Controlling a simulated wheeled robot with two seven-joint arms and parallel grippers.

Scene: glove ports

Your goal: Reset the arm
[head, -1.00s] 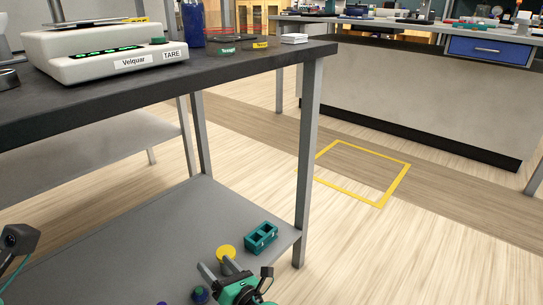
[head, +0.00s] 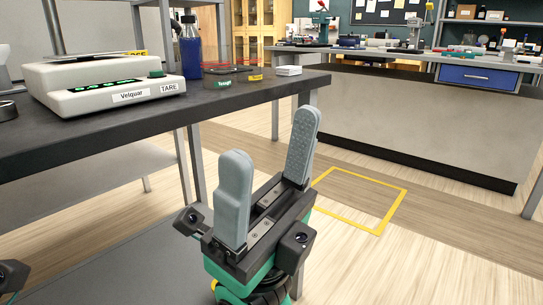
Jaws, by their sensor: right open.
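My right gripper (head: 270,180) is large in the lower middle of the head view, in front of the dark workbench. Its two grey fingers point up and stand wide apart, with nothing between them. It hides part of the bench's lower shelf and a bench leg. At the bottom left edge a small dark part of my left arm shows; the left gripper's fingers are not in view.
A white Velquar scale (head: 110,85) stands on the dark workbench (head: 90,133). A blue bottle (head: 190,50), a tray (head: 230,78) and a white stack (head: 288,71) sit near its right end. A yellow floor square (head: 385,212) and open floor lie to the right.

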